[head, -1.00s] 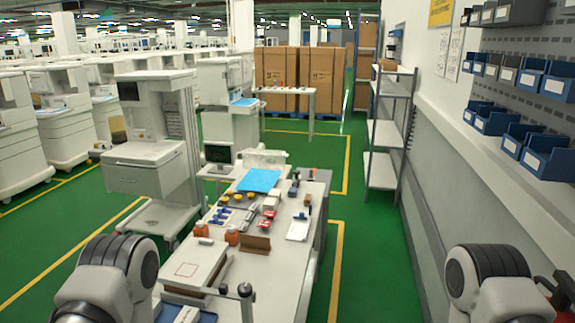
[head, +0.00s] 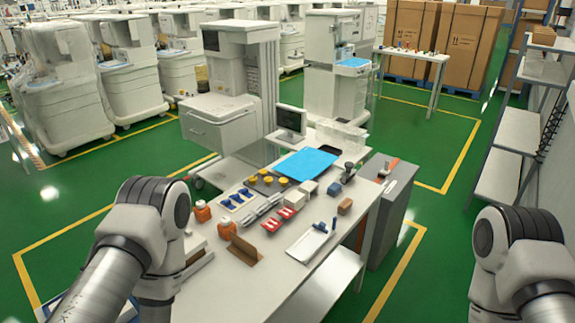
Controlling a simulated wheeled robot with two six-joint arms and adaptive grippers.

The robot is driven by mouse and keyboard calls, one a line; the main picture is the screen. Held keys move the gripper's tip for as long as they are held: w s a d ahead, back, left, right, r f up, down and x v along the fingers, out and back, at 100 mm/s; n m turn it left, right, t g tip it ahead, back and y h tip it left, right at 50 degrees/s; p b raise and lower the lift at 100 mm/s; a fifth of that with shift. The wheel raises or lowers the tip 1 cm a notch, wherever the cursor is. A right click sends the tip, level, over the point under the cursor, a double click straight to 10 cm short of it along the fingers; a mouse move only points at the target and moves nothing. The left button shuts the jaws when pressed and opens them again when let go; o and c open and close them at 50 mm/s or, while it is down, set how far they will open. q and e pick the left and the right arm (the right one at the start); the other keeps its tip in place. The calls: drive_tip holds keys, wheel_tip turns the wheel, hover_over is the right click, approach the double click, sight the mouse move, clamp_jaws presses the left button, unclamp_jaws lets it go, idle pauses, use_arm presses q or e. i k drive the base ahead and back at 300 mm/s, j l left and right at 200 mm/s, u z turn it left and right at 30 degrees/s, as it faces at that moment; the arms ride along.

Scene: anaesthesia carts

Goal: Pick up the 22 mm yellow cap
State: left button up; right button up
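Several small yellow caps sit together on the white workbench (head: 235,288), by the near left edge of the blue sheet (head: 305,163). One yellow cap (head: 251,180) is at the left, another yellow cap (head: 267,181) is in the middle, and another yellow cap (head: 283,182) is at the right. They are too small here to tell which is 22 mm. My two arms show at the lower left and lower right, but neither gripper is in view. Both visible arm parts are apart from the caps.
Orange bottles (head: 202,211), blue parts (head: 228,203), red-and-white parts (head: 271,224), a brown holder (head: 243,250) and a white tray (head: 307,243) crowd the bench near the caps. A monitor (head: 291,119) and clear bin (head: 341,136) stand behind. Green floor is open at right.

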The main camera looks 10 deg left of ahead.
sight(283, 181)
drive_tip(key=i+l+u, duration=0.15)
drive_tip(key=i+l, duration=0.2)
drive_tip(key=i+l+u, duration=0.15)
drive_tip(key=i+l, duration=0.2)
drive_tip(key=i+l+u, duration=0.15)
drive_tip(key=i+l, duration=0.2)
drive_tip(key=l, duration=0.25)
drive_tip(key=i+l+u, duration=0.15)
drive_tip(key=l, duration=0.35)
drive_tip(key=i, duration=0.1)
